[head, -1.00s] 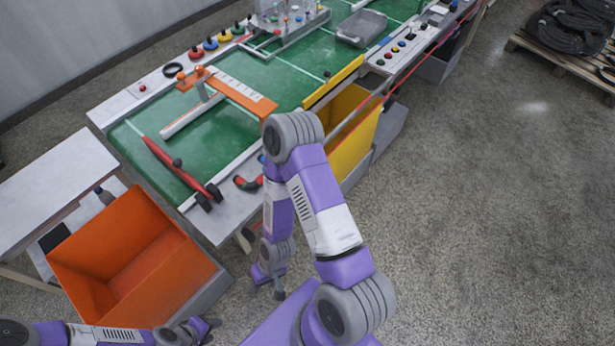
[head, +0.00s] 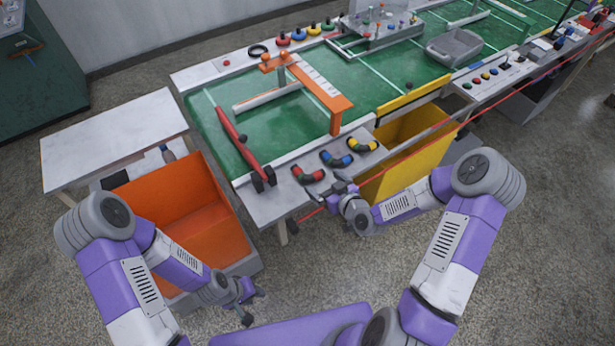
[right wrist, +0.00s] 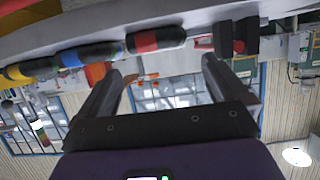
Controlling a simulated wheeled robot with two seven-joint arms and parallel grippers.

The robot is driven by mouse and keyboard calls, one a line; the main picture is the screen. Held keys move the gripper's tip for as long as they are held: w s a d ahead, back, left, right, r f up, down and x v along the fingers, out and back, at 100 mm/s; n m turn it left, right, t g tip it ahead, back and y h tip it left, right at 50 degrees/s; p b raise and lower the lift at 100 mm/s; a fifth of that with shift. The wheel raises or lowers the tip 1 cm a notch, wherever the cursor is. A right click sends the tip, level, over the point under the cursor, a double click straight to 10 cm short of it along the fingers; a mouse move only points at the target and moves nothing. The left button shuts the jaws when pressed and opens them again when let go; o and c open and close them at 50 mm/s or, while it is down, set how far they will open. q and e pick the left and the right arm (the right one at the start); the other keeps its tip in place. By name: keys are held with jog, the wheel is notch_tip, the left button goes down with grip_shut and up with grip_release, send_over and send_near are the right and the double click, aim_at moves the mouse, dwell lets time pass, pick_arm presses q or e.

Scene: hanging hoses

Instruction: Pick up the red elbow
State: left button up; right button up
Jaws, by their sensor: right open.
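The red elbow (head: 307,176), a short curved hose piece with dark parts, lies on the grey ledge at the front of the green table. In the right wrist view, the red elbow (right wrist: 157,40) shows near the top, beyond the fingertips. My right gripper (head: 337,186) is open and empty, beside the ledge, just right of the red elbow and apart from it. In the right wrist view, my right gripper (right wrist: 163,72) has its fingers wide apart. My left gripper (head: 255,305) is low in front of the orange bin, its fingers apart and empty.
A blue elbow (head: 336,159) and a yellow elbow (head: 362,145) lie on the same ledge to the right. A red bar with black ends (head: 243,145) lies left. An orange bin (head: 187,205) and a yellow bin (head: 405,150) flank the ledge. A red line crosses nearby.

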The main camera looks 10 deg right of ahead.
aim_at(315, 183)
jog(key=x, duration=0.4)
jog(key=b+x, duration=0.1)
jog(key=x, duration=0.1)
jog(key=shift+f, duration=0.3)
jog(key=shift+s, duration=0.1)
jog(key=c, duration=1.1)
